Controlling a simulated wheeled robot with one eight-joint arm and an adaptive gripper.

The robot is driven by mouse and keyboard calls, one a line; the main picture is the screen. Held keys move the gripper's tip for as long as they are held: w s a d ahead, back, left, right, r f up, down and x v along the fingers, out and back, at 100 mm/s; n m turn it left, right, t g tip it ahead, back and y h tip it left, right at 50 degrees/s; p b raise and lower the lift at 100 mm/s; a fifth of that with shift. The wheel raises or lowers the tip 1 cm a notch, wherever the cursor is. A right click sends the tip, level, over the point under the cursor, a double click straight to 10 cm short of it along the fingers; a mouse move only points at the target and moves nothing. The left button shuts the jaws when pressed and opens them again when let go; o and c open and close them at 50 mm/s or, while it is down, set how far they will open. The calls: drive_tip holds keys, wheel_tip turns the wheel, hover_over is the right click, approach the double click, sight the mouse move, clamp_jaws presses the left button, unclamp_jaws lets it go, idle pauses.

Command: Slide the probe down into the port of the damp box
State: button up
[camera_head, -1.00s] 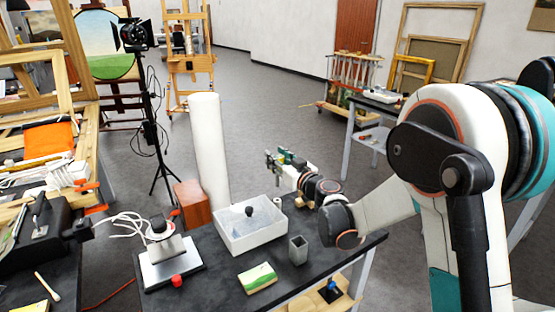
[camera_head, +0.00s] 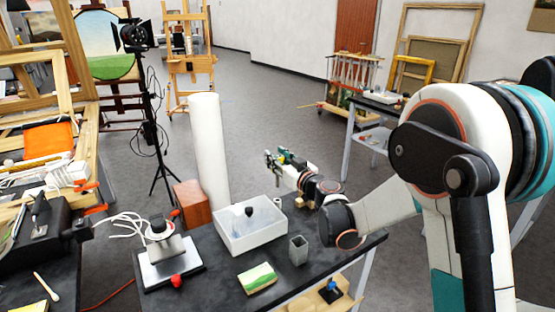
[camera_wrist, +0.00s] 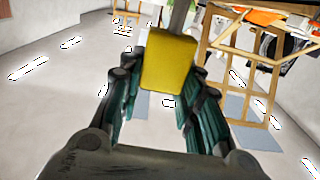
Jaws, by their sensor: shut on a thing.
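My gripper (camera_wrist: 160,88) is shut on a yellow block-shaped grip in the wrist view, with fingers on both sides. This grip seems to be the handle of the probe (camera_wrist: 168,62); a grey rod runs from it to the top edge, and its end is out of the picture. In the head view my gripper (camera_head: 276,158) is raised beyond the back right of the damp box (camera_head: 262,236), apart from it. The box is white and open-looking, with a dark round piece (camera_head: 249,211) in it. I cannot make out the port or the probe's tip.
On the black table (camera_head: 215,280) stand a grey square cup (camera_head: 298,250), a green and yellow sponge-like block (camera_head: 257,278) and a metal stand (camera_head: 170,262) with a red knob. A tall white roll (camera_head: 209,150) rises behind the box.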

sight(278, 185)
drive_tip(key=shift+f+b, duration=1.7)
drive_tip(key=shift+f, duration=0.95)
drive_tip(key=shift+f, duration=2.4)
drive_tip(key=o, duration=1.1)
drive_tip(key=shift+s, duration=0.1)
drive_tip(key=v, duration=1.2)
